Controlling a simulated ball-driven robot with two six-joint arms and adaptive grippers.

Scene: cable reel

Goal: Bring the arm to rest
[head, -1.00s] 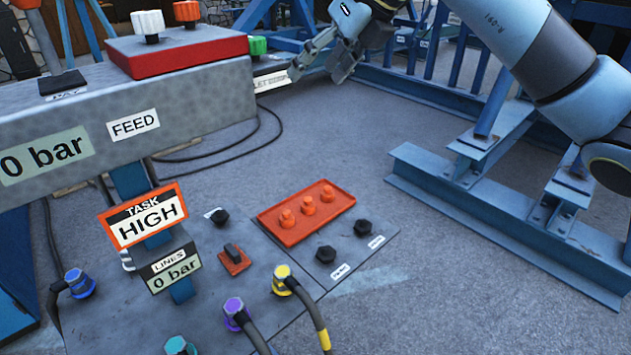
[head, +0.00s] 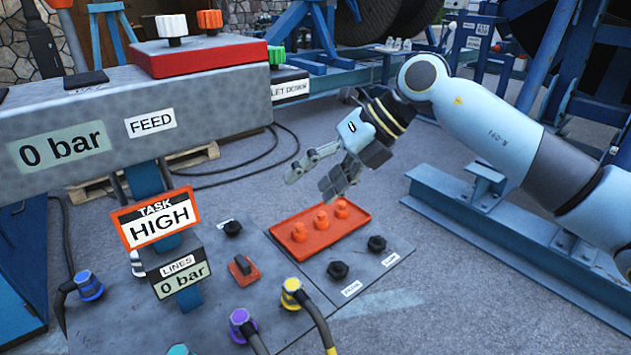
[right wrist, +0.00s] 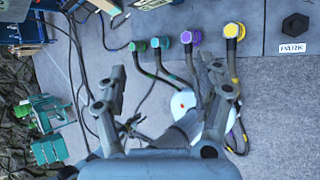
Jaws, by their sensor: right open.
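My right gripper (head: 312,172) is open and empty in the head view. It hangs in the air above the far side of the grey panel (head: 378,292), near the red tray (head: 352,222) with three orange knobs. My right arm reaches in from the right edge. In the right wrist view the open fingers of the right gripper (right wrist: 165,95) show with nothing between them. My left gripper does not show in the head view.
A grey console (head: 60,112) with a red block (head: 200,56) stands at the left. Yellow (head: 291,290) and purple (head: 240,320) hose couplings sit on the panel's near part. A blue steel beam (head: 455,200) lies under my right arm. Open floor lies beyond the panel.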

